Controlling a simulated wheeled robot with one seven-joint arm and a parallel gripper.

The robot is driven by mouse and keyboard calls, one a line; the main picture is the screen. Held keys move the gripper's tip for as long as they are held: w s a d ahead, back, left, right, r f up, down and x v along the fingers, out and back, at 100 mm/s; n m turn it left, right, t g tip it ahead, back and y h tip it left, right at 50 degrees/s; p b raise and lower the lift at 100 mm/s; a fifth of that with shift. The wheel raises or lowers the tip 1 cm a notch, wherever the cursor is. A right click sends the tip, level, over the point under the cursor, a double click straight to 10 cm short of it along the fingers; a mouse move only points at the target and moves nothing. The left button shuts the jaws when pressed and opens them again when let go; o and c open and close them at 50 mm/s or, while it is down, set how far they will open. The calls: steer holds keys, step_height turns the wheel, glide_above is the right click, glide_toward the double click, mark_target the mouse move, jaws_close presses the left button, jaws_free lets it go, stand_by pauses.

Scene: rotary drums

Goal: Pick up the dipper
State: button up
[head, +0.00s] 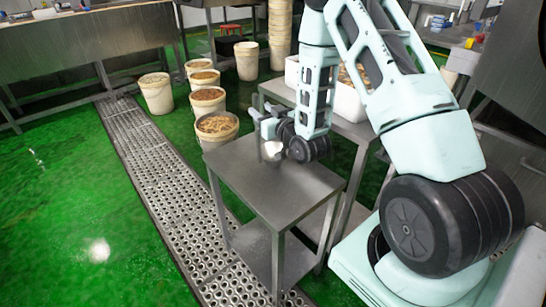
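A small white, rounded piece (272,149) shows right at my gripper, just above the small steel table; it looks like the dipper, but most of it is hidden or too small to make out. My gripper (264,137) is at the end of my pale green arm, low over the far part of that table. The white piece lies beside or between the fingers; I cannot tell which. The fingers are too small and partly covered by the wrist, so I cannot tell whether they are open or shut.
The small steel table (275,190) has a bare top towards me. A white tub (348,100) stands on another steel table behind my arm. Several filled buckets (217,127) stand on the green floor (80,210). A perforated drain strip (165,180) runs along the left.

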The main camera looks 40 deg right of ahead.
steer(key=w+p, duration=0.2)
steer(key=w, duration=0.4)
steer(key=shift+d, duration=0.2)
jaws_close()
